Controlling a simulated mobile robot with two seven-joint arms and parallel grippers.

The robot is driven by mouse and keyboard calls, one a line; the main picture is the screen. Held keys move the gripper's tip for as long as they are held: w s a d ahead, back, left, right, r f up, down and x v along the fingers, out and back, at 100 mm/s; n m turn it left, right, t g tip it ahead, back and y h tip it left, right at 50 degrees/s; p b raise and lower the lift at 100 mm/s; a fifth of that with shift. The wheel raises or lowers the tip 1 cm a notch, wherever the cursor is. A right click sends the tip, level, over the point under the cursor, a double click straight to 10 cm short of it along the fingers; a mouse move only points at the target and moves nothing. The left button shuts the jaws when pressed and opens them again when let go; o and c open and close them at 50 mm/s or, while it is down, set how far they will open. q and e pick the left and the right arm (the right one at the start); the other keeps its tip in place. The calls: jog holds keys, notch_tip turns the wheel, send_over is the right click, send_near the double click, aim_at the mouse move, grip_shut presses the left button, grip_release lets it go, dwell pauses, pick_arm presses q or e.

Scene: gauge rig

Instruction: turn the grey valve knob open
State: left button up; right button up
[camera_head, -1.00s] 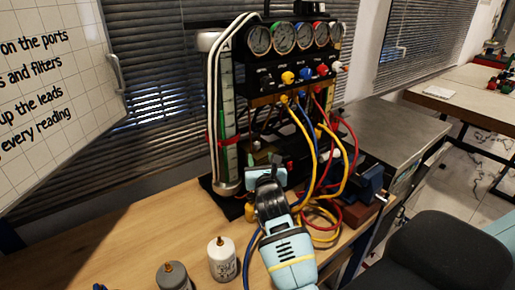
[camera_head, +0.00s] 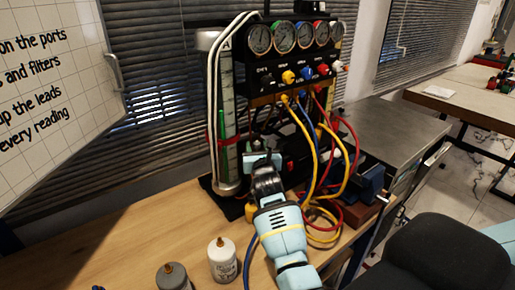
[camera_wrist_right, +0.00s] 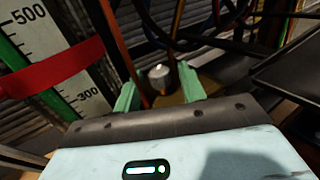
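A small grey valve knob (camera_wrist_right: 159,76) shows in the right wrist view, on a brass-coloured part at the foot of the rig. My right gripper (camera_wrist_right: 158,92) is open, with its two pale green fingers apart on either side of the knob. I see gaps between the knob and both fingers, so it is not gripped. In the head view my right gripper (camera_head: 262,161) is at the lower front of the gauge rig (camera_head: 292,88) and hides the knob. My left gripper is not in view.
A scaled tube (camera_head: 227,140) with a red band stands just left of my right gripper. Yellow, blue and red hoses (camera_head: 331,165) hang close on its right.

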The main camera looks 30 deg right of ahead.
jog(key=c, duration=0.8)
jog(key=shift+d+r+n+t+y, duration=0.15)
jog(key=shift+r+n+t+y, duration=0.3)
jog(key=shift+y, duration=0.25)
jog(key=shift+n+y, duration=0.35)
jog(key=shift+y, duration=0.15)
jog(key=shift+r+y, duration=0.1)
jog(key=shift+y, duration=0.2)
jog(key=shift+r+n+t+y, duration=0.1)
jog(key=shift+n+t+y, duration=0.3)
jog(key=shift+n, duration=0.1)
grip_shut()
grip_release()
jog(key=shift+p, duration=0.3)
jog(key=shift+y, duration=0.4)
jog(key=shift+f+n, duration=0.25)
jog(key=shift+n, duration=0.05)
